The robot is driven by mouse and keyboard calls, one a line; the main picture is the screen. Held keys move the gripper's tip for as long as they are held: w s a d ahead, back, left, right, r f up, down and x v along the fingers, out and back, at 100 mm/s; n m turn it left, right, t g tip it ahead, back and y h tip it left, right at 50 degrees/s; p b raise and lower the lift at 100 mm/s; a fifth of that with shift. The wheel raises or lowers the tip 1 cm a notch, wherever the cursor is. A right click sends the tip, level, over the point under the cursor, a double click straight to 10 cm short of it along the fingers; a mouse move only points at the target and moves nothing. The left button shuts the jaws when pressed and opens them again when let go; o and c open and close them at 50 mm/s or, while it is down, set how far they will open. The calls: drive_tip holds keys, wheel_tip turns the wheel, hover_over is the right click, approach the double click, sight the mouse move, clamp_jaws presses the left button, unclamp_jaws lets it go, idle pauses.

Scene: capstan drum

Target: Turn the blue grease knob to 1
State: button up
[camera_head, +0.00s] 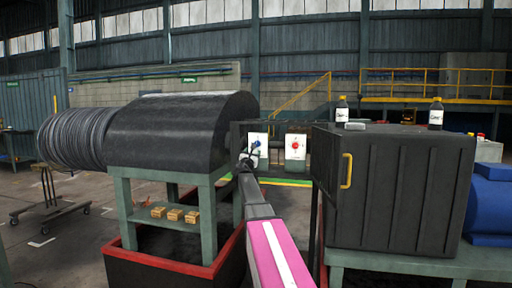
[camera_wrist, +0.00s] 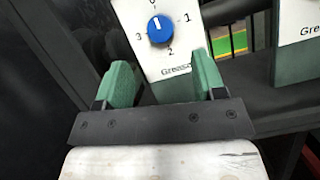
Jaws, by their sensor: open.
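The blue grease knob (camera_wrist: 160,30) sits on a white label panel (camera_wrist: 182,58) in the wrist view. Its white pointer mark points up toward the 0, which is partly cut off at the frame's top. The 1 is at the right, the 2 below and the 3 at the left. In the head view the blue knob (camera_head: 256,144) shows small on its panel. My gripper (camera_wrist: 162,62) has its two green fingers apart with nothing between them. The fingertips are below the knob in the picture and do not appear to touch it. In the head view my gripper (camera_head: 246,161) is in front of the panel.
A second panel with a red knob (camera_head: 295,145) stands just right. A black drum housing (camera_head: 170,130) is at the left, and a dark cabinet (camera_head: 400,185) with a yellow handle (camera_head: 347,171) is at the right. Bottles (camera_head: 436,115) stand on the cabinet.

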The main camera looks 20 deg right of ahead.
sight(257, 144)
drive_tip(key=x, duration=0.8)
drive_tip(key=shift+w, duration=0.15)
drive_tip(key=shift+d, duration=0.1)
drive_tip(key=c, duration=0.9)
